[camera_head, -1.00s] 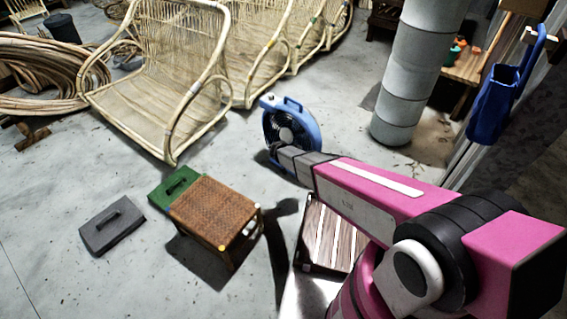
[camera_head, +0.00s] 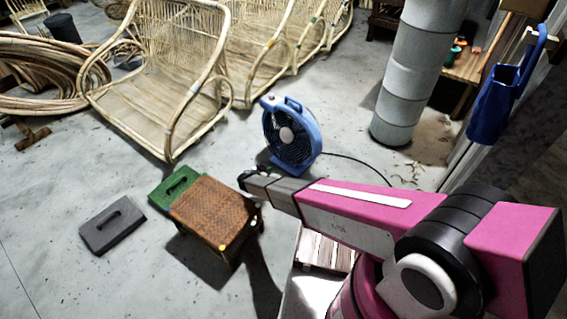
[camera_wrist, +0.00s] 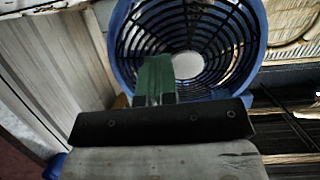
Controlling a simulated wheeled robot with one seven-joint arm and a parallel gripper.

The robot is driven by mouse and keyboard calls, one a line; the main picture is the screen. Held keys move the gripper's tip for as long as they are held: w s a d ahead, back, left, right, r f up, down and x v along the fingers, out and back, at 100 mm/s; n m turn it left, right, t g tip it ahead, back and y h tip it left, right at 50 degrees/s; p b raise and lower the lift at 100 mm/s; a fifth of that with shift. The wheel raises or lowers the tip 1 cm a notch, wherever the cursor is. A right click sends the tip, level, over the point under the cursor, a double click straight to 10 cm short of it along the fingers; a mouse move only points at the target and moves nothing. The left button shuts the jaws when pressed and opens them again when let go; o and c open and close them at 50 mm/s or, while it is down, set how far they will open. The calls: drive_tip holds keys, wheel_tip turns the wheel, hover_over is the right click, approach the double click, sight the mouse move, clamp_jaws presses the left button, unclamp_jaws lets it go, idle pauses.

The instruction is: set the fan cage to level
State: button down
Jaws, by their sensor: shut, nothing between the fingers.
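The blue fan (camera_head: 290,137) stands on the floor near the middle of the head view, its round cage with dark grille and pale hub facing the lower left. I cannot tell its exact tilt. The cage (camera_wrist: 187,65) fills the upper middle of the wrist view. My gripper (camera_head: 243,180) is in front of the fan, to its lower left in the head view, and looks apart from it. In the wrist view its green fingertips (camera_wrist: 155,80) are together, empty, and overlap the lower left of the cage. They hide part of the rim.
A woven-top stool (camera_head: 215,212) stands just left of my gripper, with a green case (camera_head: 174,187) and a grey case (camera_head: 112,225) beyond it. Rattan chairs (camera_head: 165,75) stand behind. A grey pillar (camera_head: 415,70) is at right. A cable (camera_head: 360,165) runs from the fan.

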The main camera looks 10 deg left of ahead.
sight(286, 160)
drive_tip(key=shift+w, duration=0.1)
drive_tip(key=x, duration=1.4)
drive_tip(key=shift+d, duration=0.1)
